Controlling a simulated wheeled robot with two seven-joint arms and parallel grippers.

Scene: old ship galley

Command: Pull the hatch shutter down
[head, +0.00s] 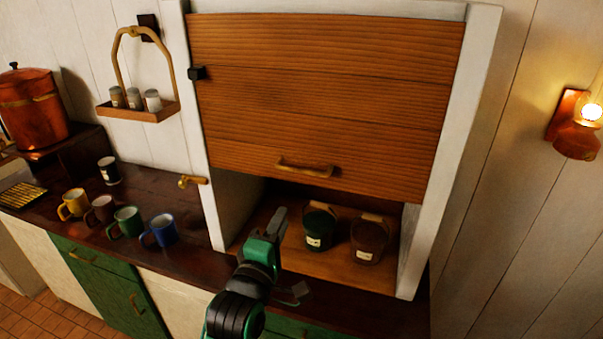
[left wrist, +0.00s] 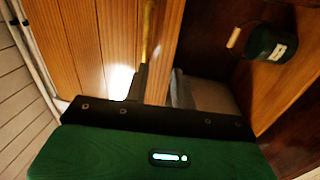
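The hatch shutter (head: 325,90) is a brown slatted wooden panel in a white frame. It covers the upper part of the hatch, and its lower edge is above an open gap. A brass handle (head: 305,168) sits near that edge; it also shows in the left wrist view (left wrist: 149,32). My left gripper (head: 281,218) is in front of the gap, below and slightly left of the handle in the head view. In the left wrist view its two fingers (left wrist: 158,84) stand apart, with nothing seen between them. The handle appears beyond the fingertips. My right gripper is not in view.
Two lidded pots, one green (head: 320,228) and one brown (head: 368,240), stand inside the hatch. Several mugs, including a blue one (head: 161,230), stand on the dark counter at left. A brass tap-like fitting (head: 192,181) is beside the frame. A spice rack (head: 139,112) hangs at upper left.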

